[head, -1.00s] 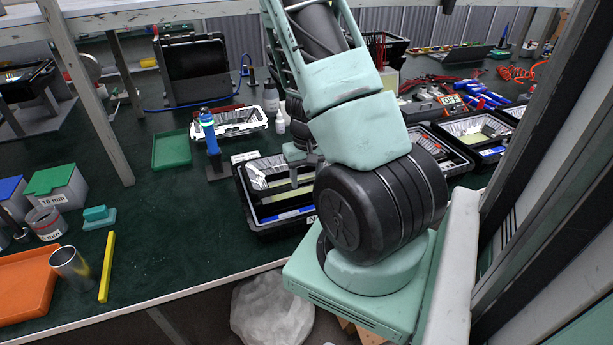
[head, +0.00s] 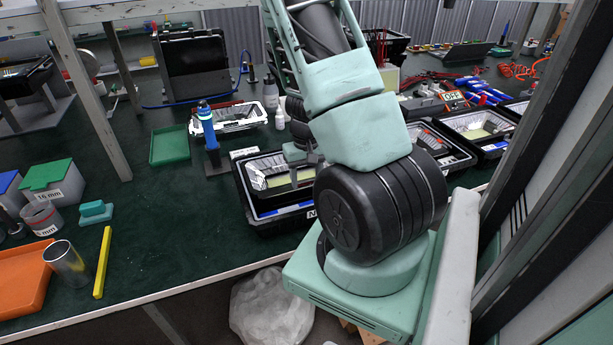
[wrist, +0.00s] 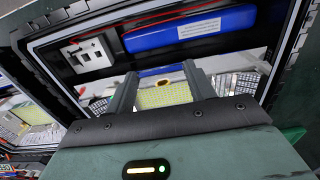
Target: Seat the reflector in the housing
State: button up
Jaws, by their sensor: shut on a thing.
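The black floodlight housing (head: 244,208) lies open on the green bench in the head view, partly hidden behind my arm. The wrist view shows its dark rim with a pale gasket line (wrist: 40,62), a blue block (wrist: 190,29) and a small grey connector block (wrist: 89,54) inside. The shiny silver reflector (head: 256,164) is at the housing's opening; its mirrored side also shows in the wrist view (wrist: 236,60). My gripper (head: 294,178) is shut on the reflector, with both fingers pointing down into the housing. Whether the reflector touches the housing floor cannot be told.
More open housings (head: 478,128) stand to the right. An orange tray (head: 22,285) and bins are at left. The bench between these and the housing is mostly clear.

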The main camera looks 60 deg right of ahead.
jog(key=shift+f+b, duration=1)
jog(key=o, duration=1.4)
jog(key=shift+r, duration=0.1)
jog(key=shift+c, duration=0.2)
jog(key=shift+r, duration=0.1)
notch_tip(320, 180, up, 17)
jog(key=p, duration=0.4)
